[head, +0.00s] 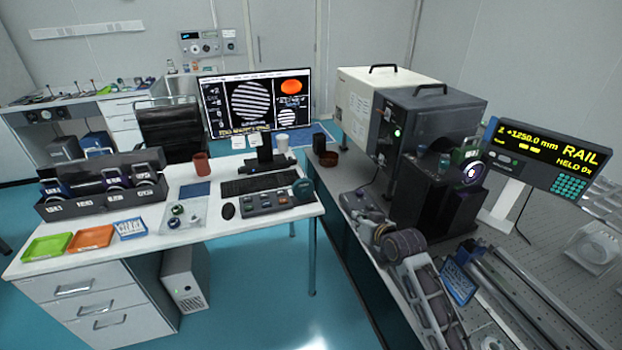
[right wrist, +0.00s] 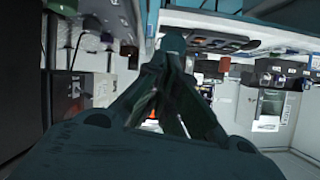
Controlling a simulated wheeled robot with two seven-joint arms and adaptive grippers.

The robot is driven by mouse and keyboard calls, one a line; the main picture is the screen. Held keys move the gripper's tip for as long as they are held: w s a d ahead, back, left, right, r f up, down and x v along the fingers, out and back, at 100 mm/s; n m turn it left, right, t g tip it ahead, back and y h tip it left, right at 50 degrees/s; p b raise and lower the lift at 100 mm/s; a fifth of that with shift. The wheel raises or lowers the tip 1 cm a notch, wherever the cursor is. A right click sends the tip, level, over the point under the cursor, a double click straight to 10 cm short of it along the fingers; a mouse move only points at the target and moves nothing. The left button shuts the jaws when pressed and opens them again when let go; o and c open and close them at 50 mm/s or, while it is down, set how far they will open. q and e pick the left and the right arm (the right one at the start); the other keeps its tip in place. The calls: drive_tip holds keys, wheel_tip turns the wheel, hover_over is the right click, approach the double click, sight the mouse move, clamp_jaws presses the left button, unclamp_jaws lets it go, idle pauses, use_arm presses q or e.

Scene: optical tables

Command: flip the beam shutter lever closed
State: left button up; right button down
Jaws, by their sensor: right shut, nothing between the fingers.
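My right gripper (head: 358,203) reaches in from the lower right, over the near left edge of the optical table. Its fingers are together and empty; they also show shut in the right wrist view (right wrist: 172,52). A dark grey instrument box (head: 425,125) with a small green light stands beyond it and to its right. In front of the box is a black stand with a round optic (head: 472,172) that glows violet. I cannot make out the shutter lever clearly in either view. My left gripper is not in view.
A white box (head: 362,88) stands behind the dark one. A rail readout (head: 545,150) is at the right. The white desk (head: 265,225) on the left carries a monitor (head: 255,100), keyboard, control panel and trays. A floor gap lies between desk and optical table.

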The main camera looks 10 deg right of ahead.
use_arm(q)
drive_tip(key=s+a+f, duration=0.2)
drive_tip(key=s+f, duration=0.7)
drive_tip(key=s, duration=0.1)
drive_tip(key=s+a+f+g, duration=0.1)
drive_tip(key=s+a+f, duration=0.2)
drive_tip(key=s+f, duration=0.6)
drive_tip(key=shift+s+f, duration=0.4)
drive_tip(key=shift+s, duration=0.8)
use_arm(e)
drive_tip(key=w+d+r+m+t+h, duration=0.1)
drive_tip(key=w+d+r+m+t, duration=0.1)
drive_tip(key=r, duration=0.6)
drive_tip(key=w+d+r+m+t+h, duration=0.1)
drive_tip(key=w+d+r+m+t, duration=0.1)
drive_tip(key=w+d+r+t, duration=0.2)
drive_tip(key=w+d+r+m+t+h, duration=0.1)
drive_tip(key=w+d+r+m+t, duration=0.1)
drive_tip(key=w+d+r, duration=0.6)
drive_tip(key=shift+d+r+t, duration=0.5)
drive_tip(key=shift+d+r, duration=0.6)
drive_tip(key=shift+r, duration=1.2)
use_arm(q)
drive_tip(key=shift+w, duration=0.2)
use_arm(e)
drive_tip(key=shift+w+r, duration=0.1)
drive_tip(key=shift+r, duration=0.05)
